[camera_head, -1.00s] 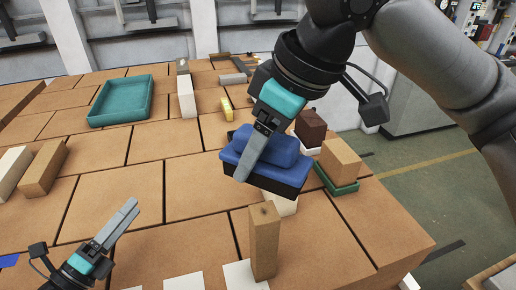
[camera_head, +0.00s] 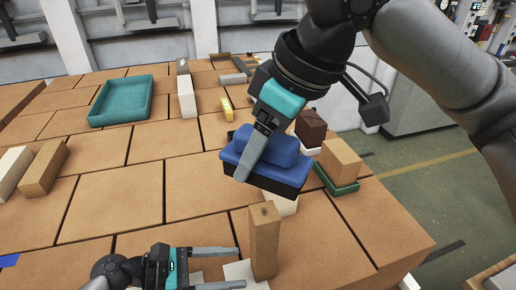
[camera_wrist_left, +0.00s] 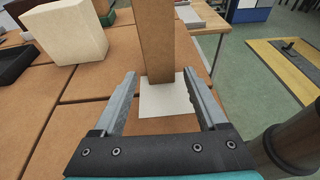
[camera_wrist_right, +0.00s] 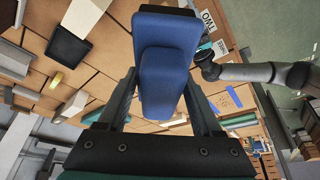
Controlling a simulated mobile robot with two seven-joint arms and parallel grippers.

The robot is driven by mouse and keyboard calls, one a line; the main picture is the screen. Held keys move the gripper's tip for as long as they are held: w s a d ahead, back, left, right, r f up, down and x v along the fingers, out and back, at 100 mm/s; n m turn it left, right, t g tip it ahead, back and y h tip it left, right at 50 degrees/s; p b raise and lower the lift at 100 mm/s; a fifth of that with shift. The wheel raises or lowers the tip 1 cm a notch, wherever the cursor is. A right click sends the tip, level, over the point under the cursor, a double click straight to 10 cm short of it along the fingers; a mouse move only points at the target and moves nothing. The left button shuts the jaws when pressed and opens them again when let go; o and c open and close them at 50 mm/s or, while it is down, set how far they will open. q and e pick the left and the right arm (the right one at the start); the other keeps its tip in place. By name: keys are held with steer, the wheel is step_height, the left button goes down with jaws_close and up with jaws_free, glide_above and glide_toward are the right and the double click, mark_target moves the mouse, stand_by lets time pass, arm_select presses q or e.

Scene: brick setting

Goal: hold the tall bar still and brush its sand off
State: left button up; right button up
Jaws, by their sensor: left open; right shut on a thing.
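The tall bar (camera_head: 264,242) is a tan upright block with a dark spot on top, standing on a white square (camera_head: 246,273) near the front of the table. My left gripper (camera_head: 242,268) is open just left of the bar's lower part. In the left wrist view the bar (camera_wrist_left: 157,40) stands ahead between the open fingers (camera_wrist_left: 168,84), apart from both. My right gripper (camera_head: 240,180) is shut on the blue brush (camera_head: 268,158), a blue-backed block with a dark underside, held above the table behind the bar. The brush (camera_wrist_right: 166,65) fills the middle of the right wrist view.
A teal tray (camera_head: 121,118) is at the back left. A tan block stands on a green tray (camera_head: 342,188) at right, beside a dark brown block (camera_head: 310,128). A cream block (camera_head: 187,97) stands farther back. The table's right edge drops to the floor.

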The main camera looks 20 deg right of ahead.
mark_target(253, 266)
arm_select(q)
steer(key=shift+x, duration=3.25)
steer(key=shift+c, duration=0.2)
steer(key=c, duration=0.8)
